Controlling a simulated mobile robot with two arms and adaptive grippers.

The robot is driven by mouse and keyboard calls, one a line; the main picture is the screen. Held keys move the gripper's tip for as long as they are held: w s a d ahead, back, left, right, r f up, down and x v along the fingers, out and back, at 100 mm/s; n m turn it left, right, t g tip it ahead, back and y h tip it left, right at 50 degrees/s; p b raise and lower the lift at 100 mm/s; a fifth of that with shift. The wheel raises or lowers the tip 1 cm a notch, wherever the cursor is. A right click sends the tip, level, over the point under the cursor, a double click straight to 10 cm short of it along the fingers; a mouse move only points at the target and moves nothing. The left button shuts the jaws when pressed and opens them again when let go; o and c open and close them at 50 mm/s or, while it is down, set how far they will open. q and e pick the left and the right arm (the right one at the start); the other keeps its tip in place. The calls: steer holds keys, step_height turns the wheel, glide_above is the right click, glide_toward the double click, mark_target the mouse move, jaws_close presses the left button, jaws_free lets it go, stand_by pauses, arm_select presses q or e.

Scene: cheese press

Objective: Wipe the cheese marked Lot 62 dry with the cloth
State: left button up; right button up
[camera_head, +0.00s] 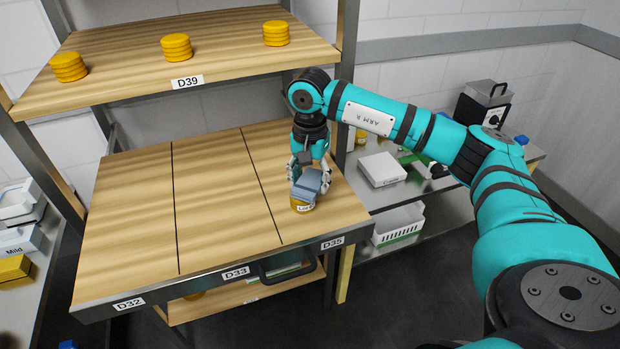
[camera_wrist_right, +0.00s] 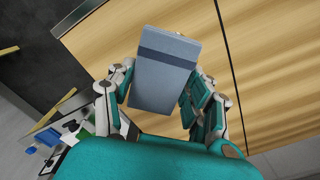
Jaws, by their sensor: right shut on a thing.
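The cloth (camera_head: 308,183) is a folded blue-grey block with a darker stripe. My right gripper (camera_head: 308,172) is shut on it; the cloth also shows between the fingers in the right wrist view (camera_wrist_right: 163,75). A yellow cheese (camera_head: 301,205) with a white label stands under the cloth on the right section of the wooden shelf, near D35. The label begins "Lot"; its number is too small to read. The cloth covers most of the cheese and seems to touch its top. My left gripper is not in view.
The wooden shelf (camera_head: 135,215) is otherwise bare, split by dark lines, with labels D32, D33 and D35. Stacks of yellow cheeses (camera_head: 176,47) stand on the upper shelf D39. A metal post (camera_head: 346,80) rises right behind my right gripper. A white basket (camera_head: 398,224) stands lower right.

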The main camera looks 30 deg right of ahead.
steer(key=shift+f+b, duration=0.3)
steer(key=shift+f, duration=0.15)
